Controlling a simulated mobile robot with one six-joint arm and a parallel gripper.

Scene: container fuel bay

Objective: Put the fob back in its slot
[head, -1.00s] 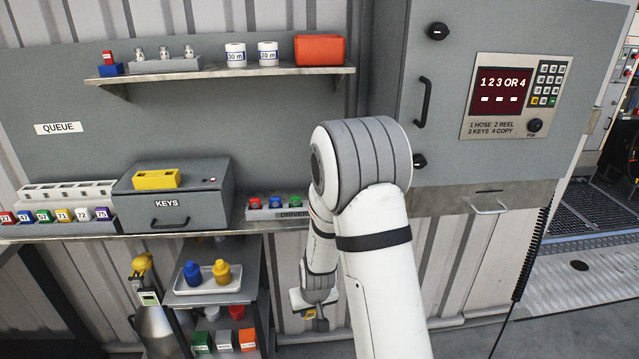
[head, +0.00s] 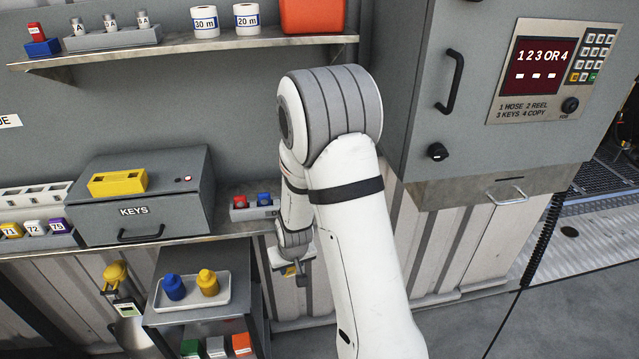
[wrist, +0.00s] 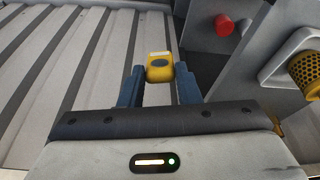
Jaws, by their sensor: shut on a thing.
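My gripper (wrist: 160,80) is shut on a small yellow fob (wrist: 160,70) with a pale label strip and a dark oval, held between the blue fingertips. In the head view my gripper (head: 298,272) hangs below the shelf, right of the small cart, with a bit of yellow at its tip. A white slotted rack (head: 35,196) stands at the left of the shelf. In front of it is a row of coloured fobs (head: 35,229), cut off by the left edge. Which slot belongs to the held fob cannot be told.
A grey KEYS box (head: 150,205) with a yellow block (head: 118,182) on top stands beside the rack. A small tray with red and blue pieces (head: 240,202) sits to its right. A cart (head: 200,318) with blue and yellow bottles stands below. A keypad cabinet (head: 500,90) is at right.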

